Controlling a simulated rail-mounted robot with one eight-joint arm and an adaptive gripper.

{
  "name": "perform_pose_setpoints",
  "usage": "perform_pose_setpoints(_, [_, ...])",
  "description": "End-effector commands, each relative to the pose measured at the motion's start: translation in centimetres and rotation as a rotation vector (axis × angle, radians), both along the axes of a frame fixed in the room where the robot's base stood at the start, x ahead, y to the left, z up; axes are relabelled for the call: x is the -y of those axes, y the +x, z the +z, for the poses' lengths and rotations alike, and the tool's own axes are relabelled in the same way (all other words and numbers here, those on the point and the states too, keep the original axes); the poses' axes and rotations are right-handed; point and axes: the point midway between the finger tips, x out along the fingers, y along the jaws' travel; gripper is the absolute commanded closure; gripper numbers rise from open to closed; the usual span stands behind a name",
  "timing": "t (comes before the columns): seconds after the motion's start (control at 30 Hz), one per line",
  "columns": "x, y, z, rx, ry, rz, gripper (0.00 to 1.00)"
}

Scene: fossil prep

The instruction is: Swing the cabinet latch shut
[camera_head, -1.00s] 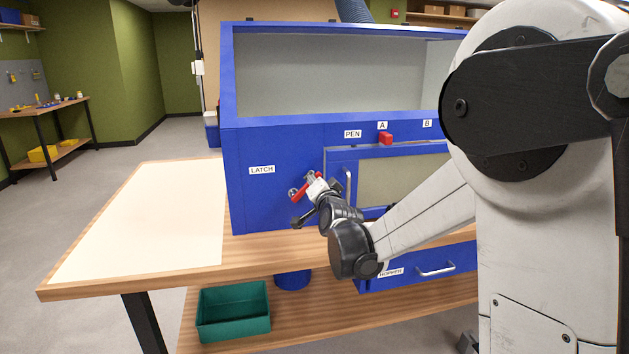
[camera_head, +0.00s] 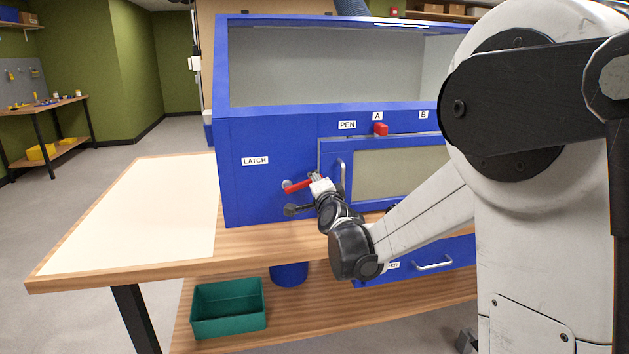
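The cabinet latch is a red lever (camera_head: 298,185) on the blue cabinet front (camera_head: 262,193), below and right of the LATCH label (camera_head: 255,160). It pivots on a round metal hub at its left end and points right, slightly upward, toward the cabinet door (camera_head: 333,152). My gripper (camera_head: 302,192) is at the lever, close to its right part. One dark finger shows below the lever. The other finger is mostly hidden, and I cannot tell whether the gripper touches the lever.
The door has a vertical metal handle (camera_head: 341,175) just right of my gripper. A red PEN slider (camera_head: 381,129) sits above. A wooden bench (camera_head: 255,240) carries the cabinet, with a clear pale mat (camera_head: 150,205) at left. A green bin (camera_head: 229,309) stands below.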

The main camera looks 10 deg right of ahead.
Motion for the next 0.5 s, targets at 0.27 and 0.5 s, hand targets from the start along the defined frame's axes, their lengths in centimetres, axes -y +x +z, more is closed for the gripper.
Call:
perform_pose_setpoints(0.27, [-0.1,-0.1,-1.7,-0.002,0.193,0.001,1.00])
perform_pose_setpoints(0.5, [-0.1,-0.1,-2.3,-0.002,0.287,0.001,1.00])
